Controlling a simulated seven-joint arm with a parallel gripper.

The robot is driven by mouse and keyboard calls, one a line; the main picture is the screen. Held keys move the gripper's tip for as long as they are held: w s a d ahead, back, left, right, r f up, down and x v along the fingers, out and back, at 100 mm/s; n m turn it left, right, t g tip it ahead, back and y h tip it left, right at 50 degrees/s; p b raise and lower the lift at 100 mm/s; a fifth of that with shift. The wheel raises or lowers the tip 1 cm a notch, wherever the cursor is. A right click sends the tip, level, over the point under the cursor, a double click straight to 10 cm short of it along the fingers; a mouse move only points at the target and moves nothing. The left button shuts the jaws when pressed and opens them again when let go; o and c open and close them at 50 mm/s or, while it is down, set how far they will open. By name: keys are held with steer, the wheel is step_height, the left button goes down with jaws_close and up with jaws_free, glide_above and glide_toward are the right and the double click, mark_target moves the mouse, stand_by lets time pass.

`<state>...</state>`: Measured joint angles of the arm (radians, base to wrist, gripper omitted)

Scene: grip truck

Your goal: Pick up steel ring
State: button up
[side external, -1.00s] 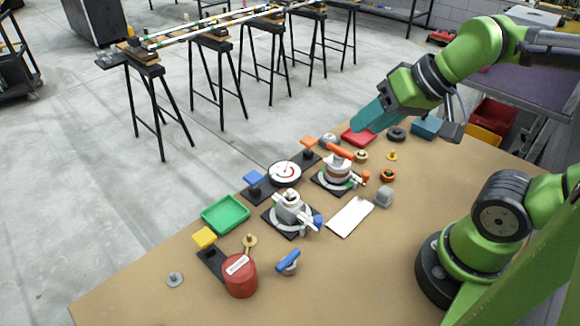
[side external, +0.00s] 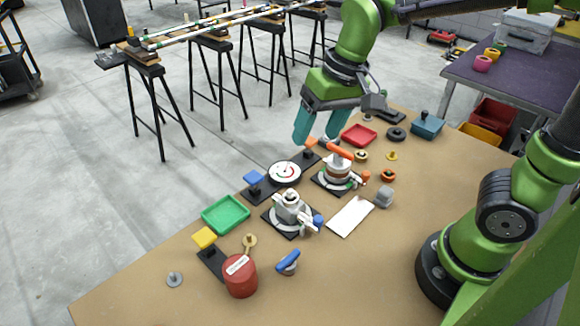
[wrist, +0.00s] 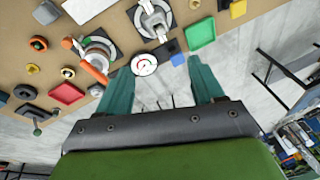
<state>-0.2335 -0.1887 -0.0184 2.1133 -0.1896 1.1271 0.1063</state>
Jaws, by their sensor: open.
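My gripper (side external: 318,136) is open, with its teal fingers apart, above the far edge of the table beside the orange-handled valve. In the wrist view my gripper (wrist: 160,70) has nothing between its fingers; the round white gauge (wrist: 144,65) shows between the fingertips. I cannot tell for certain which thing is the steel ring. Any small metal part just behind the fingers is largely hidden.
The orange-handled valve (side external: 338,166) and a silver valve (side external: 291,208) stand mid-table. A green tray (side external: 226,214), red tray (side external: 359,135), red canister (side external: 240,276) and blue box (side external: 428,124) surround them. The table's right front area is clear.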

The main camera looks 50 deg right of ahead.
mark_target(290, 190)
steer(key=w+a+m+g+h, duration=0.2)
steer(key=w+a+g, duration=0.1)
steer(key=w, duration=0.2)
steer(key=shift+m, duration=0.3)
steer(key=f, duration=1.7)
steer(key=shift+s+d, duration=0.2)
